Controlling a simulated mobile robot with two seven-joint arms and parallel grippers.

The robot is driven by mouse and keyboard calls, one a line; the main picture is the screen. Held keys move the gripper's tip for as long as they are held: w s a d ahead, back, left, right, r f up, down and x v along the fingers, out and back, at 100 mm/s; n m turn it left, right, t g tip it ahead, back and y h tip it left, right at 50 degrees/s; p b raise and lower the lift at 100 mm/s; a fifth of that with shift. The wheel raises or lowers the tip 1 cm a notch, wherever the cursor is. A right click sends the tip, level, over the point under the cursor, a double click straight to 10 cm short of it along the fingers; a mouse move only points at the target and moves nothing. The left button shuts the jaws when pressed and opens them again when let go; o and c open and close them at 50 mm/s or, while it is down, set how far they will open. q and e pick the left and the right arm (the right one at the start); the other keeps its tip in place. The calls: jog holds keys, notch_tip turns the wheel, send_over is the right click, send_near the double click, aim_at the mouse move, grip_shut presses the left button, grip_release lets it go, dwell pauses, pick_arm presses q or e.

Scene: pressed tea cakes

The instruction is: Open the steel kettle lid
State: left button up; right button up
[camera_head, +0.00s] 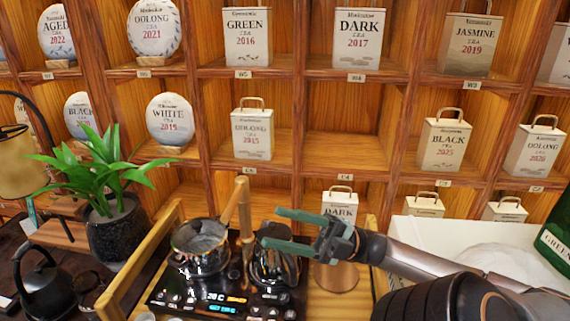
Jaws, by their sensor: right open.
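Two shiny steel vessels stand side by side on a black double cooker (222,305) with lit displays. The left steel pot (202,262) has a wooden handle (232,203) slanting up to the right and a grey round top; I cannot tell if that is a lid or the inside. The right steel vessel (275,268) is partly hidden by my right gripper, and its lid cannot be made out. My right gripper (271,228), with green fingers, is open and points left, at or above the right vessel's top. No contact can be made out. My left gripper is out of view.
A black kettle (48,288) stands at the lower left, near a potted plant (118,228). A wooden rail (140,272) runs left of the cooker. Behind is a wooden shelf (345,128) of tea tins and cakes. A white box (425,232) stands at the right.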

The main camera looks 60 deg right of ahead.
dwell(0.4)
jog(key=w+d+f+m+t+h, duration=0.1)
jog(key=w+f+m+t+h, duration=0.4)
jog(key=w+f+m+h, duration=0.6)
jog(key=s+a+f+m+g+h, duration=0.2)
jog(key=s+f+m+g+h, duration=0.1)
jog(key=f+m+g+h, duration=0.45)
jog(key=s+a+f+m+g, duration=0.5)
jog(key=s+a+f+g, duration=0.45)
jog(key=s+a, duration=0.4)
jog(key=w+a+f+t+y, duration=0.1)
jog(key=w+a+f+t, duration=0.1)
jog(key=f, duration=0.3)
jog(key=w+a+f+t+y, duration=0.1)
jog(key=w+a+f+t, duration=0.1)
jog(key=f, duration=0.3)
jog(key=shift+w+a+f+t, duration=0.15)
jog(key=shift+w+f+t, duration=0.3)
jog(key=shift+t, duration=0.25)
jog(key=shift+s+a+f+t+y, duration=0.1)
jog(key=shift+a+f+t+y, duration=0.15)
jog(key=shift+f+t+y, duration=0.2)
